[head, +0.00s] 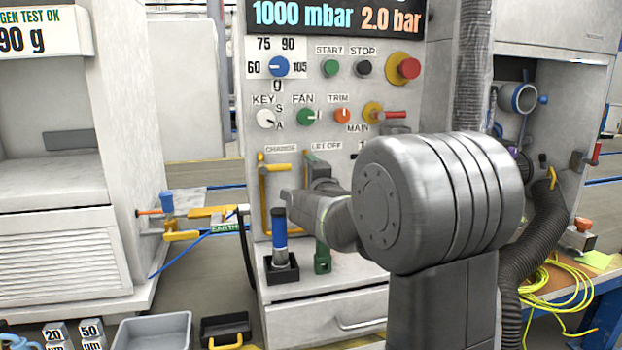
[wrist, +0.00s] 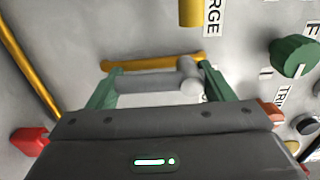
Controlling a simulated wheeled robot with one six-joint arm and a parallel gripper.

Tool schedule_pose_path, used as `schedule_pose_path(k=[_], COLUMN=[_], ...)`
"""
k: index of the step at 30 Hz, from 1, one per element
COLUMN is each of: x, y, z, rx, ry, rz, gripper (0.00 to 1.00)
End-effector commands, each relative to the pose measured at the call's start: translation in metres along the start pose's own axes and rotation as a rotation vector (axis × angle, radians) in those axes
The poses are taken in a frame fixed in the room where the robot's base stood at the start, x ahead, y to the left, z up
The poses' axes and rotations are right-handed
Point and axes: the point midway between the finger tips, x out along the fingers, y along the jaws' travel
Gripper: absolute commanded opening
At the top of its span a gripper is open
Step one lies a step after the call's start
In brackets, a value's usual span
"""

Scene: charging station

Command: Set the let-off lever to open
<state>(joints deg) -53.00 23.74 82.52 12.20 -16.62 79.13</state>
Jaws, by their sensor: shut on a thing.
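The let-off lever shows in the wrist view as a grey bar (wrist: 145,83) with a rounded end, between two green finger-like pieces. My gripper (wrist: 160,72) is shut on it, close to the panel. In the head view my gripper (head: 318,172) is at the panel just below the LET OFF label (head: 327,146). My wrist and arm hide most of the lever there, so its exact angle cannot be told.
The yellow charge lever (head: 264,185) stands just left of my gripper. Knobs, including the green fan knob (head: 303,117), sit above. A blue handle (head: 279,228) stands in a black holder (head: 281,269) below left. A corrugated hose (head: 533,235) hangs at right.

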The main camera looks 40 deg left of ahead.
Motion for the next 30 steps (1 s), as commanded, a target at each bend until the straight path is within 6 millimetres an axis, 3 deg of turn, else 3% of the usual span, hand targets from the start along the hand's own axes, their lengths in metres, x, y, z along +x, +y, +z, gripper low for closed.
schedule_pose_path(k=[4, 5, 7, 8, 20, 30], x=[0.0, 0.0, 0.0, 0.0, -0.008, -0.073], y=[0.0, 0.0, 0.0, 0.0, -0.001, -0.002], z=[0.0, 0.0, 0.0, 0.0, 0.0, 0.0], rx=[0.004, 0.004, 0.003, 0.003, 0.001, 0.002], ry=[0.0, 0.0, 0.0, 0.0, 0.0, 0.0], rz=[0.0, 0.0, 0.0, 0.0, 0.0, -0.001], gripper=[0.34, 0.8, 0.94, 0.96, 0.96, 0.96])
